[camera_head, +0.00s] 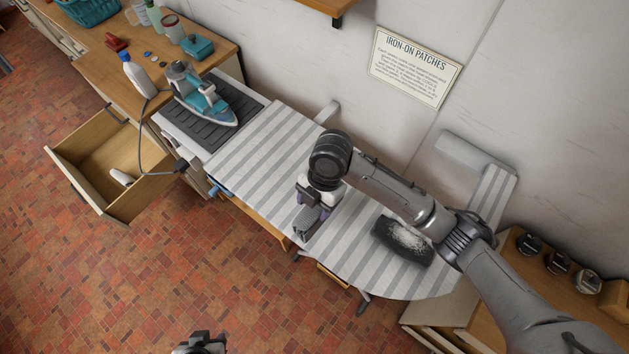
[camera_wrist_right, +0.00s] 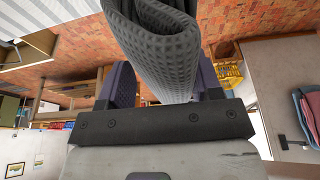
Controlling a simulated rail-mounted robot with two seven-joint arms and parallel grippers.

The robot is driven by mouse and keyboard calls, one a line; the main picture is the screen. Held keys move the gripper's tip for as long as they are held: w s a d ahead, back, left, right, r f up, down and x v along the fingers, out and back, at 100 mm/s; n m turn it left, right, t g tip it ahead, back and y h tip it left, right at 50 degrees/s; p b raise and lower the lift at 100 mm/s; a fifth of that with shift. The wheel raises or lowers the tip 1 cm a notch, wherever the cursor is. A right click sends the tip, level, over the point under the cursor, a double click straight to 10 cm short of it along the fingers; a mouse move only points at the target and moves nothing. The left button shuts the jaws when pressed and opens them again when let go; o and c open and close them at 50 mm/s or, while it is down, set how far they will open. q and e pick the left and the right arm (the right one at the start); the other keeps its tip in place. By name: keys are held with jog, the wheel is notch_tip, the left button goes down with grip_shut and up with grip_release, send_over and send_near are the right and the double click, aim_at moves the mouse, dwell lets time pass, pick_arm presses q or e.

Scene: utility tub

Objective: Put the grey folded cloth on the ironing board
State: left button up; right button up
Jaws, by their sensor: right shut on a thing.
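The grey folded cloth (camera_wrist_right: 155,50) has a waffle texture and fills the space between my right gripper's fingers in the right wrist view. My right gripper (camera_wrist_right: 165,85) is shut on it. In the head view my right gripper (camera_head: 314,205) is over the front edge of the ironing board (camera_head: 262,150), with a small part of the grey cloth (camera_head: 306,224) showing below it. I cannot tell whether the cloth touches the board. The board has a grey and white striped cover. My left gripper (camera_head: 200,343) is only partly in view at the bottom edge, over the floor; its jaws are unclear.
A dark grey item with white fluff (camera_head: 402,241) lies on the board's right part. A teal iron (camera_head: 200,95) stands on the dark rest at the left end. An open drawer (camera_head: 110,180) juts out at left. Jars (camera_head: 558,262) stand on the right counter. The board's left middle is clear.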

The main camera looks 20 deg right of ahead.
jog(key=shift+w+d+f, duration=1.1)
jog(key=shift+w+f, duration=0.4)
jog(key=shift+f, duration=0.3)
jog(key=shift+w+d+f, duration=1.1)
jog(key=shift+w+f, duration=0.45)
jog(key=shift+f, duration=0.25)
jog(key=shift+w+d+f, duration=1.1)
jog(key=shift+w+f, duration=0.4)
jog(key=shift+f, duration=0.3)
jog(key=shift+f, duration=0.1)
jog(key=o, duration=0.9)
jog(key=v, duration=1.2)
